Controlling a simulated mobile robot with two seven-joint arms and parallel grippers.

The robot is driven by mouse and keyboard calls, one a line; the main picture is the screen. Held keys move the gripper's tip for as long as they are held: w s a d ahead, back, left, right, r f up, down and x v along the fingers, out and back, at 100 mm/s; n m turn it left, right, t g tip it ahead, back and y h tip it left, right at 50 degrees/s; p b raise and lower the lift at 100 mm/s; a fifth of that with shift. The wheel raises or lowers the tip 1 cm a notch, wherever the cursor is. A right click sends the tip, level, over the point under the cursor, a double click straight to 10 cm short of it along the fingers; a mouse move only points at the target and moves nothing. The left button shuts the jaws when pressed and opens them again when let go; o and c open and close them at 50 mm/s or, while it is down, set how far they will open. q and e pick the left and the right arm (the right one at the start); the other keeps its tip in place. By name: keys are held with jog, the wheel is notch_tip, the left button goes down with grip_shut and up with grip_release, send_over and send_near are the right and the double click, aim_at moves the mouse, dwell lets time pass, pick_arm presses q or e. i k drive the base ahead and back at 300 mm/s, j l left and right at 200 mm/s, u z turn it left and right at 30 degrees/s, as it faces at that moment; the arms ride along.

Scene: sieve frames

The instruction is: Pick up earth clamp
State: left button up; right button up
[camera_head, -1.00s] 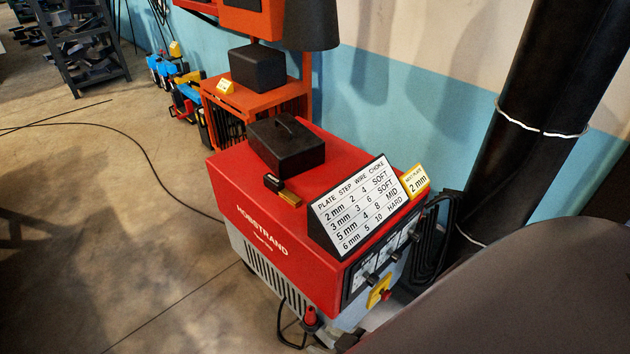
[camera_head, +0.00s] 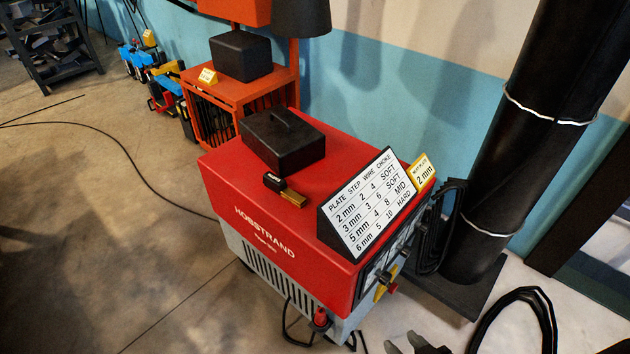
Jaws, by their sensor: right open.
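A small black and brass-coloured piece (camera_head: 285,189), which looks like the earth clamp, lies on the red top of the welding machine (camera_head: 229,197), in front of a black box with a handle. What I take to be the fingers of my right gripper (camera_head: 402,343) show as dark shapes at the bottom edge, right of the machine's front. They are open, with nothing seen between them, and well apart from the black and brass piece. Most of that gripper is cut off by the frame. My left gripper is not in view.
A settings sign (camera_head: 367,205) and a yellow 2 mm tag (camera_head: 425,172) stand on the machine's right edge. The black handled box (camera_head: 283,146) sits behind. A thick black pipe (camera_head: 520,130) rises at right. A black cable loop (camera_head: 520,293) lies at lower right.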

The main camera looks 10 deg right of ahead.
aim_at(274, 183)
jog(key=i+j+z, duration=0.15)
jog(key=z, duration=0.3)
jog(key=i+j+z, duration=0.1)
jog(key=j+z, duration=0.35)
jog(key=i+j+z, duration=0.15)
jog(key=j+z, duration=0.15)
jog(key=i+j+z, duration=0.1)
jog(key=j+z, duration=0.2)
